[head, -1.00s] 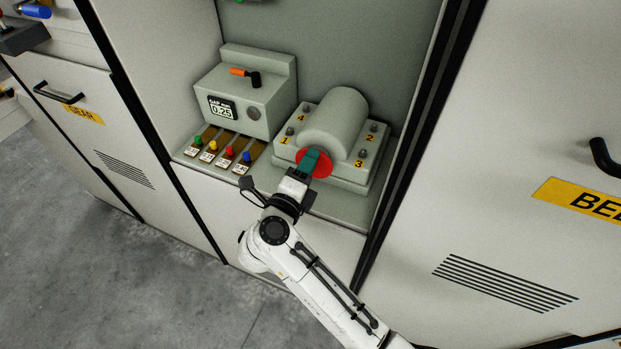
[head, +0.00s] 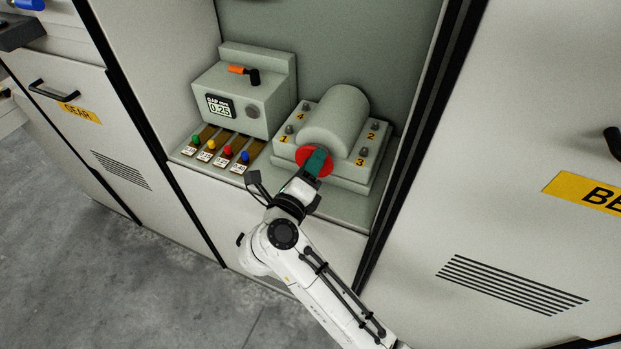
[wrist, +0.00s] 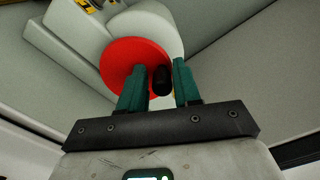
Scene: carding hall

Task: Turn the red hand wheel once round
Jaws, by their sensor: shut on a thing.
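The red hand wheel (head: 303,161) is a flat disc on the front end of the grey rounded housing (head: 338,115) in the cabinet recess. My gripper (head: 318,160) is at the right part of the wheel's face in the head view and covers some of it. In the wrist view, the red wheel (wrist: 122,62) shows behind and left of my green fingers. A black handle knob (wrist: 162,80) stands out from the wheel between the fingers. My gripper (wrist: 160,84) is shut on this knob.
Numbered bolts 1 to 4 surround the housing. The recess's right wall is close to the housing.

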